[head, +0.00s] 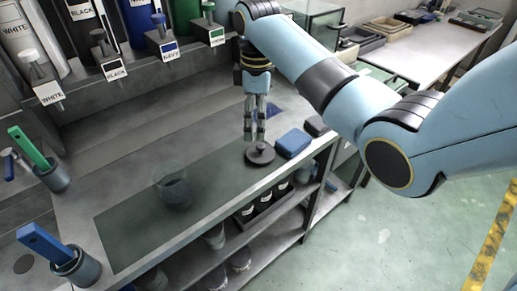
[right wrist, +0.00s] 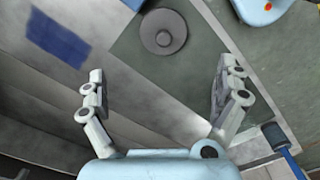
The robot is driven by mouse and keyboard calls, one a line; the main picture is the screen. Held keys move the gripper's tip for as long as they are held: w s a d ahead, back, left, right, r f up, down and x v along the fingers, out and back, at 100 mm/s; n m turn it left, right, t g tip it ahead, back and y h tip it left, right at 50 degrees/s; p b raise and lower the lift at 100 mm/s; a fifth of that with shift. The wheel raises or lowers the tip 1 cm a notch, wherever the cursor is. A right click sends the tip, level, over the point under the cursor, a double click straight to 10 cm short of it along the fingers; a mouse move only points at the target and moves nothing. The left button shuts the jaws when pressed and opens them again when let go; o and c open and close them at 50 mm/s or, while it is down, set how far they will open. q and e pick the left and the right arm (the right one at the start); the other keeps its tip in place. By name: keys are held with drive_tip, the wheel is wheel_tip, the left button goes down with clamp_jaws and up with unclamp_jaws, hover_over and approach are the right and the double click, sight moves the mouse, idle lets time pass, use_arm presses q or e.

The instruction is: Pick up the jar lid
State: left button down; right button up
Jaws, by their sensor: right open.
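The jar lid (head: 260,153) is a dark grey disc with a raised knob. It lies flat on the dark mat near the bench's front edge. My right gripper (head: 254,138) is above it in the head view, fingers pointing down. In the right wrist view the lid (right wrist: 163,31) is whole and unobstructed, beyond the spread fingertips of the gripper (right wrist: 158,80). Nothing is between the fingers. The gripper is open and empty. My left gripper does not show.
A blue box (head: 292,143) sits just right of the lid. Cups with tools (head: 77,268) are at the left. Labelled dispensers (head: 112,68) line the back. Bottles stand on the shelf below.

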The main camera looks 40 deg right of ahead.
sight(261, 146)
wheel_tip(261, 146, down, 5)
drive_tip(key=shift+s+a+r, duration=0.1)
drive_tip(key=shift+r, duration=0.05)
drive_tip(key=f, duration=0.3)
drive_tip(key=s+f, duration=0.1)
drive_tip(key=shift+d+f, duration=0.25)
drive_tip(key=shift+w+f, duration=0.15)
drive_tip(key=shift+f, duration=0.3)
drive_tip(key=c, duration=1.1)
